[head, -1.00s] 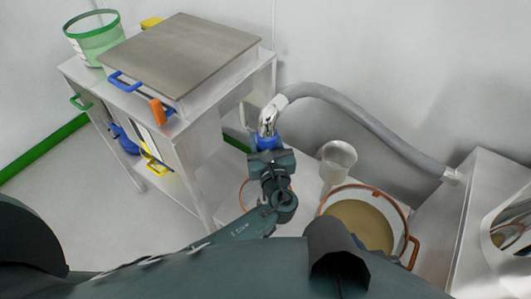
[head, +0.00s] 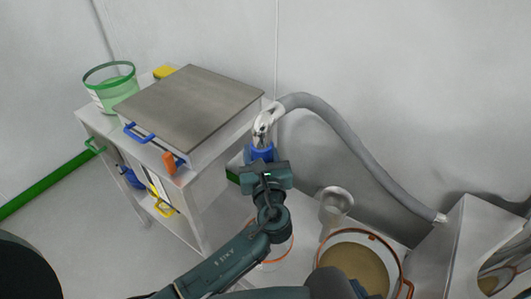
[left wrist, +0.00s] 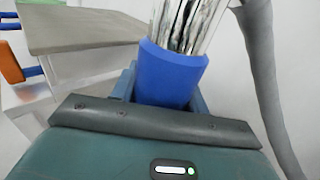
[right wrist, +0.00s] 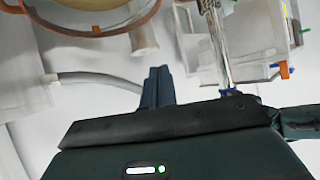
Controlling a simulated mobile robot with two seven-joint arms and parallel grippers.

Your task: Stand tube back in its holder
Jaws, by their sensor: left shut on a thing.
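The tube is a shiny metal piece (head: 263,128) with a blue collar (head: 259,153), joined at its top to a grey hose (head: 350,130). My left gripper (head: 262,160) is shut around the collar, which fills its jaws in the left wrist view (left wrist: 172,75). The tube's lower end is hidden behind the gripper in the head view. A grey funnel-topped stand (head: 337,197), which looks like the holder, is to the right, apart from the tube. My right gripper (right wrist: 155,88) has its fingers together, empty, in the right wrist view; I cannot clearly make it out in the head view.
A round container of tan powder (head: 355,262) with an orange rim is at the lower right. A cabinet with a grey top (head: 190,105) stands left of the tube, carrying a green-rimmed bucket (head: 112,92). A metal box (head: 448,245) is at the far right.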

